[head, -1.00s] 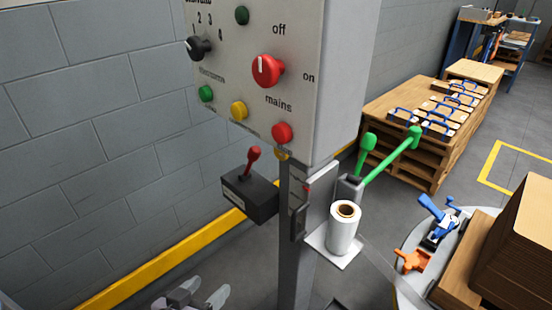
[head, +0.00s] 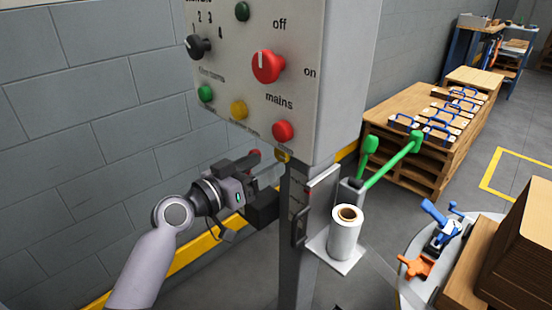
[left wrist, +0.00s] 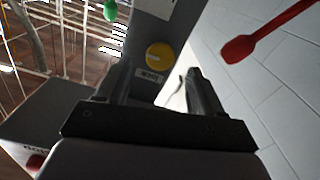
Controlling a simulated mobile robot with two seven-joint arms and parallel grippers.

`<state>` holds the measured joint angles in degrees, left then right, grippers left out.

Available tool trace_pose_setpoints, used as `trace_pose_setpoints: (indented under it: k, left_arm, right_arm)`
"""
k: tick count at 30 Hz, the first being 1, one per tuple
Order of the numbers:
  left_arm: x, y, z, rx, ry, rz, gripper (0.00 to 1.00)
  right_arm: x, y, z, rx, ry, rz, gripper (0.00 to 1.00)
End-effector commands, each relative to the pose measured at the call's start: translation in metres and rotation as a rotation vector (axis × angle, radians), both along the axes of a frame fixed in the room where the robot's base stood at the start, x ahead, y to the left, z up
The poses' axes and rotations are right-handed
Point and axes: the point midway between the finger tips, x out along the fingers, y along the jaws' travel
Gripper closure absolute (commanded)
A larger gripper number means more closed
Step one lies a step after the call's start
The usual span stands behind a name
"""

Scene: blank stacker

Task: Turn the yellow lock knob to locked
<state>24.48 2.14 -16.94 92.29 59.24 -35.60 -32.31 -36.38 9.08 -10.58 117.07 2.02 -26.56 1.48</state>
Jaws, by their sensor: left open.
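The yellow lock knob (left wrist: 159,55) is a round yellow disc with a pale mark across its face, in the left wrist view. A small label sits beside it, too blurred to read. In the head view only a bit of yellow (head: 282,156) shows on the post just under the control panel. My left gripper (head: 272,168) is open and empty, beside the post under the panel. In the left wrist view its two fingers (left wrist: 158,78) point toward the knob, which lies between and beyond the tips. They look apart from it. My right gripper is not in view.
The control panel (head: 240,60) with buttons and knobs hangs just above my left gripper. A black box (head: 263,211) with a red lever (left wrist: 265,35) is close by it. Green handles (head: 392,158) and a white roll (head: 344,235) stand right of the post.

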Motion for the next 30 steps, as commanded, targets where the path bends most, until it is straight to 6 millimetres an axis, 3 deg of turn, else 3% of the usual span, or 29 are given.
trace_pose_setpoints:
  k: [10,23,28,30]
  left_arm:
    - [0.028,-0.027,0.000,0.000,0.000,0.001,0.33]
    - [0.033,-0.032,0.000,0.000,0.000,0.002,0.33]
    - [0.033,-0.032,0.000,0.000,0.000,0.002,0.85]
    - [0.033,-0.032,-0.001,0.000,0.000,0.002,0.89]
  right_arm:
    - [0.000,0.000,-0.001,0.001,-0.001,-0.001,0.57]
    - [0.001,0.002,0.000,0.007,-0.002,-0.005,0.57]
    - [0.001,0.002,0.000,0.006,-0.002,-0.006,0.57]
    - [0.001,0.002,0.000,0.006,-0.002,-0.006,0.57]
